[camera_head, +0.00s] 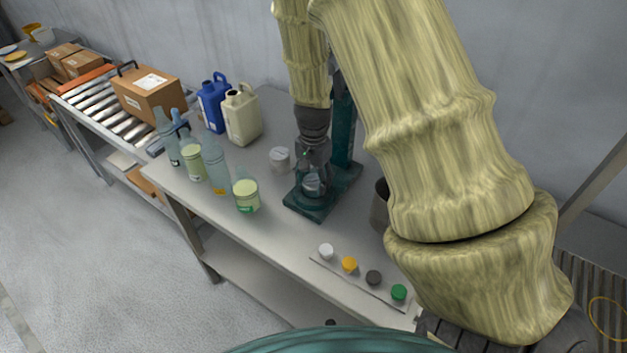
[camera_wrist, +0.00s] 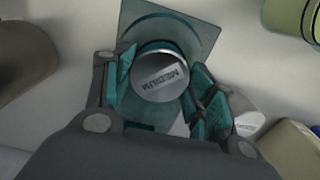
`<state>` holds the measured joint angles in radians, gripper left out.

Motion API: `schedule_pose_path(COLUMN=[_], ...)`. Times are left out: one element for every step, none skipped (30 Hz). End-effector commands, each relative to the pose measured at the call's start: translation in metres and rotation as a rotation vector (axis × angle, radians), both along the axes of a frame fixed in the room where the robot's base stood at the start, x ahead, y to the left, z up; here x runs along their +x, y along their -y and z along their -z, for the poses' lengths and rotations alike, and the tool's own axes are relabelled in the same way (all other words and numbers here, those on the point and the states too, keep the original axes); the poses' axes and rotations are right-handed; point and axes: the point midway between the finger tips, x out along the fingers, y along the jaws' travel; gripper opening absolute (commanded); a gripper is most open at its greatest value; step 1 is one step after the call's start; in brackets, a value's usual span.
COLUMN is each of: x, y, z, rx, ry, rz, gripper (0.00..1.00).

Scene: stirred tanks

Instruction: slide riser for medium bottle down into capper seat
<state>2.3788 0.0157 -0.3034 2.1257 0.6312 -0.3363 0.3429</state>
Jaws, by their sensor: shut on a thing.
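The riser for the medium bottle is a short grey metal cylinder with "MEDIUM" on its top (camera_wrist: 162,77). In the head view the riser (camera_head: 312,186) is partly hidden by my gripper. My gripper (camera_head: 313,165) points down, its teal-padded fingers on either side of the riser in the wrist view (camera_wrist: 160,72), and it is shut on it. The capper is dark teal, with a column (camera_head: 343,130) behind my gripper and a flat base plate (camera_head: 306,209) under the riser. The seat is hidden beneath the riser, so I cannot tell how deep it sits.
Another grey cylinder (camera_head: 279,159) stands left of the capper. Blue (camera_head: 212,103) and cream (camera_head: 242,115) jugs are behind. Several coloured caps lie on a strip (camera_head: 335,268) in front. A dark cup (camera_head: 380,207) stands right.

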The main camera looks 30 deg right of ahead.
Motion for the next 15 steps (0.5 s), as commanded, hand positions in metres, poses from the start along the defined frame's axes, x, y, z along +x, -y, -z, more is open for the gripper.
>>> schedule_pose_path(x=[0.0, 0.0, 0.0, 0.0, 0.0, 0.0, 0.0, 0.001, 0.001, 0.001, 0.001, 0.001, 0.001, 0.001, 0.001], y=[0.0, 0.0, 0.0, 0.0, 0.0, 0.0, 0.0, 0.0, 0.0, 0.0, 0.0, 0.0, 0.0, 0.0, 0.0], z=[0.004, 0.006, 0.01, 0.012, 0.014, 0.016, 0.017, 0.018, 0.018, 0.018, 0.019, 0.019, 0.019, 0.019, 0.019], rx=[0.001, 0.002, 0.002, 0.001, 0.001, 0.0, 0.0, 0.0, 0.0, 0.0, 0.0, 0.0, 0.0, 0.0, 0.0], ry=[-0.002, -0.001, 0.0, 0.001, 0.001, 0.001, 0.001, 0.002, 0.002, 0.002, 0.002, 0.002, 0.002, 0.002, 0.002], rz=[0.001, 0.001, 0.001, 0.001, 0.001, 0.001, 0.001, 0.001, 0.001, 0.001, 0.0, 0.001, 0.0, 0.0, 0.001], gripper=[0.24, 0.24, 0.24, 0.24, 0.24, 0.24, 0.24, 0.24, 0.24, 0.24, 0.24, 0.24, 0.24, 0.24, 0.24])
